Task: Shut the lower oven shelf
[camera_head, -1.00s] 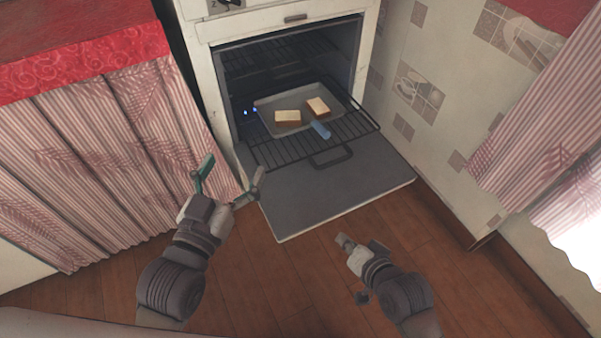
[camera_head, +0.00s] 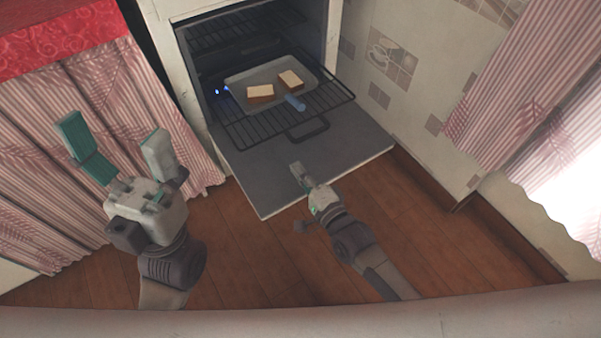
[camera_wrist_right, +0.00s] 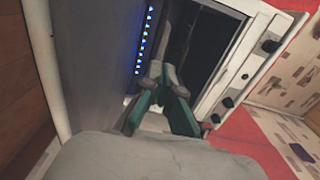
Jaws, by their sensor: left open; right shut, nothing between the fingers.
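The lower oven shelf (camera_head: 258,127) is a dark wire rack pulled partly out over the lowered oven door (camera_head: 262,185), with a dark handle (camera_head: 308,131) at its front. My left gripper (camera_head: 112,135) is open and empty, left of the oven, before the curtain.
The upper rack (camera_head: 225,30) sits inside the oven. A pink striped curtain (camera_head: 40,190) under a red-covered counter (camera_head: 60,35) stands left. A tiled wall (camera_head: 415,90) is right. The wooden floor (camera_head: 420,235) in front is clear.

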